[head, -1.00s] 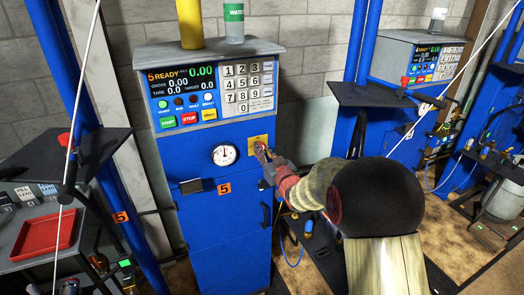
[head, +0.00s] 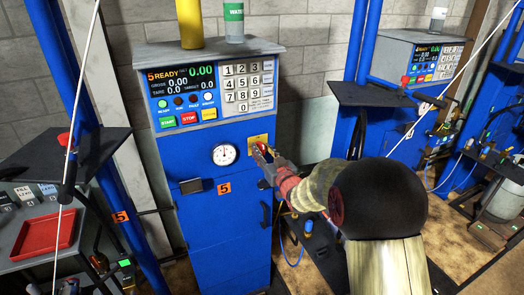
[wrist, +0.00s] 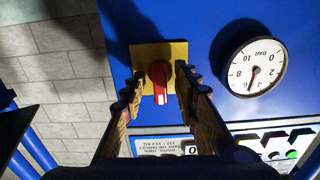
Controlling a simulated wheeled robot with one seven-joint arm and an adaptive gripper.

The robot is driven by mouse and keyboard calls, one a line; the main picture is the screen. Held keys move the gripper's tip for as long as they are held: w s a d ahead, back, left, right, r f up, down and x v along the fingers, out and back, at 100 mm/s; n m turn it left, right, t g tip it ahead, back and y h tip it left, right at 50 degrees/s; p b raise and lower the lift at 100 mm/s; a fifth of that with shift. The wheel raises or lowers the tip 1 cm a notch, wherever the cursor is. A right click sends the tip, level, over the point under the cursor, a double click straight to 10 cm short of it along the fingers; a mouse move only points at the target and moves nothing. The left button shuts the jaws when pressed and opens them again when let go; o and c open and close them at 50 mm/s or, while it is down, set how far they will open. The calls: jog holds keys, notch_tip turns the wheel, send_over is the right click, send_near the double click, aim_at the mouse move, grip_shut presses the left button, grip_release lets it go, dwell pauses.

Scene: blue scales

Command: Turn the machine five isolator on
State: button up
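The machine five isolator is a red rotary handle (wrist: 160,82) on a yellow square plate (wrist: 149,54), set in the blue cabinet front. In the head view the yellow plate (head: 258,138) is right of the gauge, with the handle partly hidden by my gripper (head: 265,153). In the wrist view the handle lies upright in the picture. My gripper (wrist: 159,79) is open, with one finger on each side of the handle and visible gaps between. Machine five's display (head: 182,81) reads "5 READY" with 0.00 values, and a green lamp (head: 163,104) is lit.
A round pressure gauge (head: 225,154) sits left of the isolator. A keypad (head: 247,88) and coloured buttons (head: 189,118) are above. A yellow cylinder (head: 190,25) and a water container (head: 234,24) stand on top. Another blue machine (head: 424,62) stands to the right.

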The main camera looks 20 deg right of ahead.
jog(key=s, duration=1.1)
jog(key=shift+s, duration=0.2)
